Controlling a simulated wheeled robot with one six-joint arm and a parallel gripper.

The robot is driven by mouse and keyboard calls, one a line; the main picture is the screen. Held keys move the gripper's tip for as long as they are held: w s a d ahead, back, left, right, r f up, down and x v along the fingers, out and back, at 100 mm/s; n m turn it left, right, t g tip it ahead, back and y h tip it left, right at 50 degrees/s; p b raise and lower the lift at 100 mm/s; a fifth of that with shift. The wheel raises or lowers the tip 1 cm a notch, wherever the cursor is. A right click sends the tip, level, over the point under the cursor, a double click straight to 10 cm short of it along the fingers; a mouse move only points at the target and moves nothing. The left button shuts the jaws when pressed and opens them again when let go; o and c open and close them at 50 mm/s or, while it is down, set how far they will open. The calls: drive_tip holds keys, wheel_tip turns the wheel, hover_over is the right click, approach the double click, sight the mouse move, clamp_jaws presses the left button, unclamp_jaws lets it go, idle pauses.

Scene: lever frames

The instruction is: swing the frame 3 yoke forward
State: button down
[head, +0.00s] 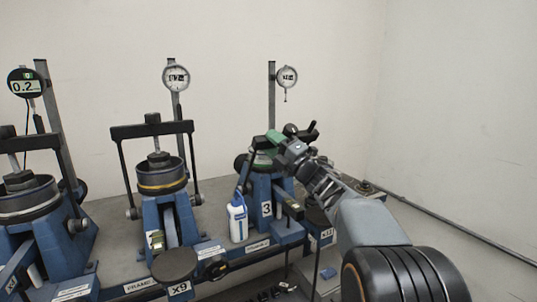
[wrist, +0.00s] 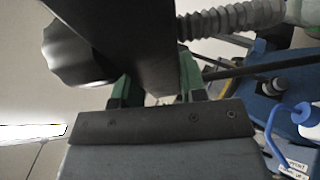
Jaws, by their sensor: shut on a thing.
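Frame 3 (head: 266,209) is the blue stand on the right, marked with a 3. Its black yoke (head: 313,128) shows only in part behind my gripper. My gripper (head: 284,142) is at the top of that stand, its green fingers around the dark yoke bar. In the wrist view, the yoke bar (wrist: 125,35) runs between the green fingers of my gripper (wrist: 156,85), which are shut on it. A dark fluted knob (wrist: 70,55) is at the left of the bar. My gripper and arm hide much of the yoke and the cell below it.
A dial gauge (head: 287,77) hangs from a post above frame 3. A white bottle (head: 237,220) stands at its left. Another blue frame (head: 165,222) with an upright yoke (head: 152,129) is further left. A wall (head: 455,110) closes the right side.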

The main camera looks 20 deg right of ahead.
drive_tip(key=shift+s+d+f+b, duration=0.1)
drive_tip(key=shift+s+f+b, duration=0.45)
drive_tip(key=shift+b, duration=0.1)
drive_tip(key=c, duration=0.7)
unclamp_jaws()
drive_tip(key=v, duration=0.2)
drive_tip(key=shift+s+d+f+b, duration=0.15)
drive_tip(key=shift+s+d+b, duration=0.05)
drive_tip(key=shift+b, duration=0.1)
drive_tip(key=s+d, duration=0.7)
drive_tip(key=s, duration=0.3)
drive_tip(key=shift+d+b, duration=0.15)
drive_tip(key=shift+b, duration=0.15)
drive_tip(key=shift+c, duration=0.4)
